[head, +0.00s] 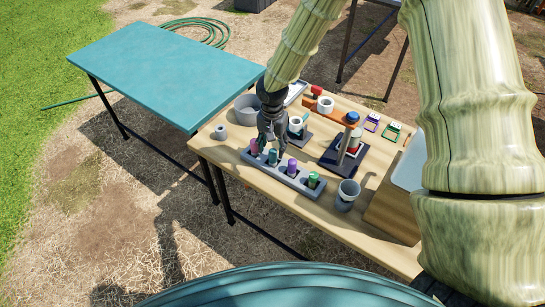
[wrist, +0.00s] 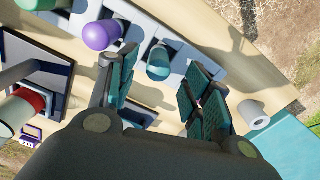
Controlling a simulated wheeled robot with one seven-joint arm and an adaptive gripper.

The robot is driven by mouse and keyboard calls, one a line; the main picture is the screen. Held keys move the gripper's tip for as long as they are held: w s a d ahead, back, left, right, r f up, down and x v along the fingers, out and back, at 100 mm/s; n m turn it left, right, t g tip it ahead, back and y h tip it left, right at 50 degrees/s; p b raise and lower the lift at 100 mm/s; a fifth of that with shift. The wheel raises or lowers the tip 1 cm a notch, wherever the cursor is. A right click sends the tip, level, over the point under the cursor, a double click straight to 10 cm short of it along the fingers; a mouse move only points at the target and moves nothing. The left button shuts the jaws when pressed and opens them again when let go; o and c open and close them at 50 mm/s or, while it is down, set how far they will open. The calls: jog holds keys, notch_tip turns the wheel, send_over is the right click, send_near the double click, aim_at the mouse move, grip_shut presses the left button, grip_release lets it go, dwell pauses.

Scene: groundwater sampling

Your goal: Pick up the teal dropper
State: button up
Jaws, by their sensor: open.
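The teal dropper (head: 273,156) stands in the grey rack (head: 303,186) on the wooden table, between a pink dropper and a purple one. In the wrist view the teal dropper (wrist: 159,62) shows in its slot, in the gap between my fingers. My gripper (head: 269,138) points down just above the teal dropper; its fingers also show in the wrist view (wrist: 160,75). It is open and holds nothing. The teal dropper's lower part is hidden in the rack. I cannot tell whether a finger touches it.
The pink (head: 254,146), purple (head: 292,166) and green (head: 313,180) droppers share the rack. In the wrist view the pink dropper is partly behind my right finger. A cup (head: 347,195) stands right of the rack, a grey bowl (head: 246,108) behind it. The teal table (head: 165,65) is bare.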

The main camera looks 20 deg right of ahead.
aim_at(273, 150)
jog(key=shift+d+f+p, duration=0.1)
jog(key=shift+f+p, duration=0.85)
jog(key=shift+f, duration=1.65)
jog(key=c, duration=1)
